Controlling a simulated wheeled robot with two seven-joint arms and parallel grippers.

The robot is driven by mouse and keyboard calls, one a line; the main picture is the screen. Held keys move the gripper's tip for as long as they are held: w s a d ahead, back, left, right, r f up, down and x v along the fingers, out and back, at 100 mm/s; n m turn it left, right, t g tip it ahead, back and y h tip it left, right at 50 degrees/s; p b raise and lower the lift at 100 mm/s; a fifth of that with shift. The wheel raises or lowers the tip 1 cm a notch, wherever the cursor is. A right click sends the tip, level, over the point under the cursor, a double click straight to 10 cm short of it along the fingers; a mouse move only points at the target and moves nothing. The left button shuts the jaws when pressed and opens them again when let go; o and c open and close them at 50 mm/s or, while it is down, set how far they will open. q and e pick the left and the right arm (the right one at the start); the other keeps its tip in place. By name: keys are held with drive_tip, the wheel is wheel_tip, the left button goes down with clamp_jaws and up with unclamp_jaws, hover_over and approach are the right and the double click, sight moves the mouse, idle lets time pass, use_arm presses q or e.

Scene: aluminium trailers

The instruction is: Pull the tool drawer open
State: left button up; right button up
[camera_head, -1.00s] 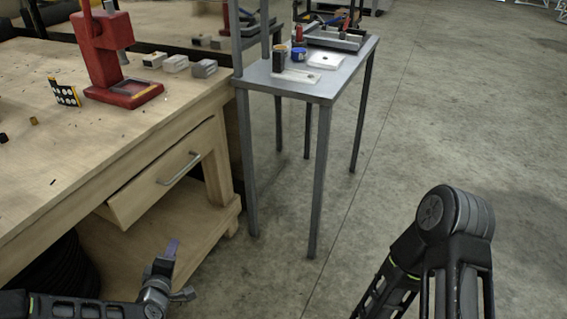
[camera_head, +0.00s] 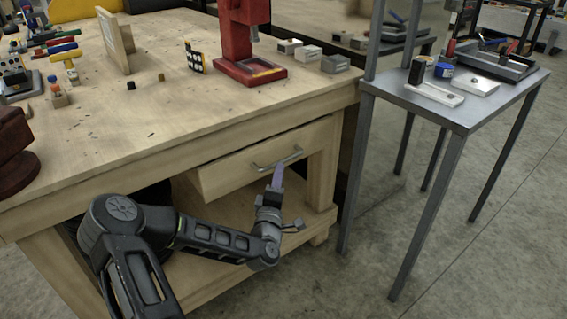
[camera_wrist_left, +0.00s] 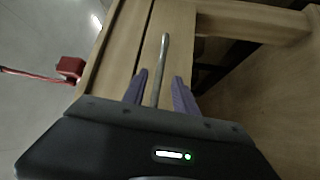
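The wooden tool drawer (camera_head: 240,170) sits under the workbench top, with a metal bar handle (camera_head: 290,158) across its front. Contact with the handle cannot be made out. The drawer front (camera_wrist_left: 152,45) fills the area behind the handle. My right gripper is out of view.
The workbench (camera_head: 130,110) carries a red press (camera_head: 240,45), small grey blocks (camera_head: 308,52) and several tools at the left. A grey metal table (camera_head: 465,112) stands to the right of the bench. Bare concrete floor lies in front of it.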

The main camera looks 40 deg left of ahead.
use_arm(q)
drive_tip(key=x, duration=0.6)
drive_tip(key=shift+w+a+b, duration=0.1)
drive_tip(key=shift+w+b, duration=0.1)
drive_tip(key=shift+b, duration=0.1)
clamp_jaws()
idle(1.1)
